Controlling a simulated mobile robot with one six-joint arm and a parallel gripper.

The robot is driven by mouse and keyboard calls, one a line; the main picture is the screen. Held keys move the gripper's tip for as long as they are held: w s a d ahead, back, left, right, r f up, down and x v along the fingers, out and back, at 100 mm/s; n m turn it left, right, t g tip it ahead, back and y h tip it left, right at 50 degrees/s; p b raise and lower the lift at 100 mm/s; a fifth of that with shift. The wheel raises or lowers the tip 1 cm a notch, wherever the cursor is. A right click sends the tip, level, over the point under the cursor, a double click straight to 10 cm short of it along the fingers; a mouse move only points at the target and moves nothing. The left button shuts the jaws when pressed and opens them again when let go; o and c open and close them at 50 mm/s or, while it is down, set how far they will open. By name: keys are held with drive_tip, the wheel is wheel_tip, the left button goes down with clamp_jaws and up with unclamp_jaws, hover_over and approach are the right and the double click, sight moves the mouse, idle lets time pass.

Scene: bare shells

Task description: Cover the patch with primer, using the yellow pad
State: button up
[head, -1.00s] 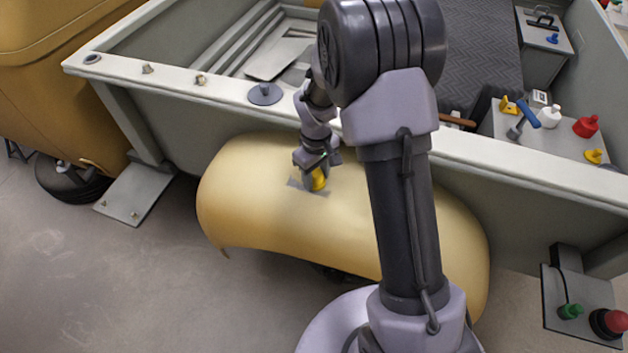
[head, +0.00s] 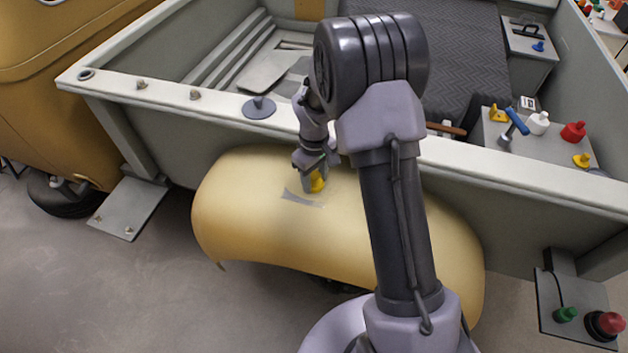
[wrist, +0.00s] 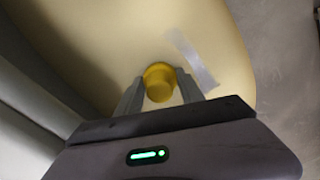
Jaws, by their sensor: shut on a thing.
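My gripper (head: 313,182) is shut on the yellow pad (head: 318,180) and holds it at the cream curved panel (head: 250,195). The pad also shows between the fingers in the wrist view (wrist: 159,82). The grey patch (head: 303,198) lies on the panel just below and left of the pad in the head view. In the wrist view the patch (wrist: 192,62) is a grey strip up and right of the pad, apart from it. I cannot tell for sure whether the pad touches the panel.
A pale bed wall (head: 230,115) runs behind the panel, with a grey disc with a knob (head: 259,107) on its top. A blue-handled hammer (head: 514,125), a white bottle (head: 538,123) and a red container (head: 573,132) stand on a shelf at right. Red and green buttons (head: 585,320) sit lower right.

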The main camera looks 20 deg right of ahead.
drive_tip(key=shift+s+a+r, duration=0.1)
drive_tip(key=shift+s+r, duration=0.05)
drive_tip(key=shift+r, duration=0.1)
drive_tip(key=shift+s+a+f+b, duration=0.1)
drive_tip(key=shift+s+a+b, duration=0.25)
drive_tip(key=shift+s+a, duration=0.45)
drive_tip(key=shift+s+a+b, duration=0.3)
drive_tip(key=shift+s+a, duration=0.25)
drive_tip(key=shift+s, duration=0.5)
drive_tip(key=shift+s+a+f+b, duration=0.1)
drive_tip(key=shift+s+a+b, duration=0.25)
drive_tip(key=shift+s+a, duration=0.45)
drive_tip(key=shift+d, duration=0.15)
drive_tip(key=shift+r, duration=0.15)
wheel_tip(320, 180, up, 6)
drive_tip(key=p, duration=0.4)
drive_tip(key=shift+p, duration=0.3)
wheel_tip(320, 180, up, 3)
drive_tip(key=shift+f+p, duration=0.1)
drive_tip(key=shift+p, duration=1.05)
